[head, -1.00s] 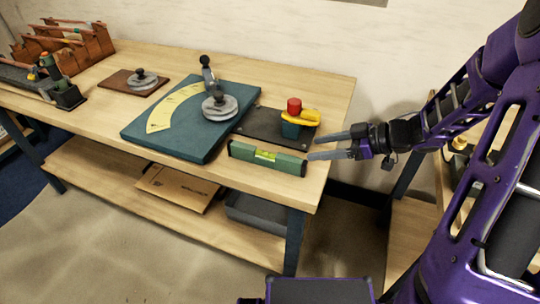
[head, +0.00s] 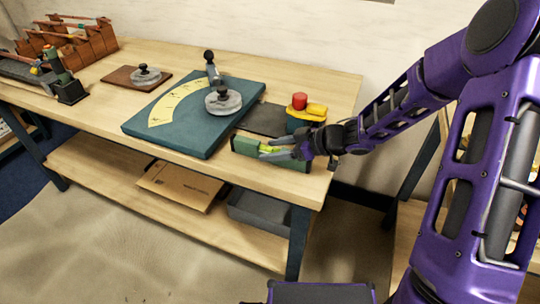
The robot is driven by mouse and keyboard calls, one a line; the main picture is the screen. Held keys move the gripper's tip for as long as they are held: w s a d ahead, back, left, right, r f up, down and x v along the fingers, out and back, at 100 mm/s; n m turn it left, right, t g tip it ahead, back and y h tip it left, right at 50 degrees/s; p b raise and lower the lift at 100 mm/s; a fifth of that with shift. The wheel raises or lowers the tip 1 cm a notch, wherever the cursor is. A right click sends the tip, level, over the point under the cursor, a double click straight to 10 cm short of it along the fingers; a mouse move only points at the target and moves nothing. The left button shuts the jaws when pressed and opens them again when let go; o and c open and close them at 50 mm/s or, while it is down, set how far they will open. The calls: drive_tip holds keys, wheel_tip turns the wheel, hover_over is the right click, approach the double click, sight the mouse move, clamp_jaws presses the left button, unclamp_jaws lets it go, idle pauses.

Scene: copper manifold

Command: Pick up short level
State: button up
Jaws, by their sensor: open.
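The short level (head: 244,145) is a green bar with a bright yellow-green vial at its middle. It lies on the wooden bench (head: 200,172) near the front right edge, just in front of a dark plate. My gripper (head: 264,149) reaches in from the right. Its fingers are open and extend over the right half of the level, close to the vial. The fingers and wrist hide part of the level. I cannot tell whether the fingers touch it.
A blue-green board (head: 185,130) with a yellow scale, a lever and a grey round weight (head: 223,101) lies left of the level. A dark green block with yellow and red parts (head: 305,111) stands close behind my gripper. Farther left are a brown board (head: 122,79) and wooden toolbox (head: 85,47).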

drive_tip(key=shift+w+a+f, duration=0.15)
drive_tip(key=shift+a+f, duration=0.15)
drive_tip(key=shift+a, duration=0.3)
clamp_jaws()
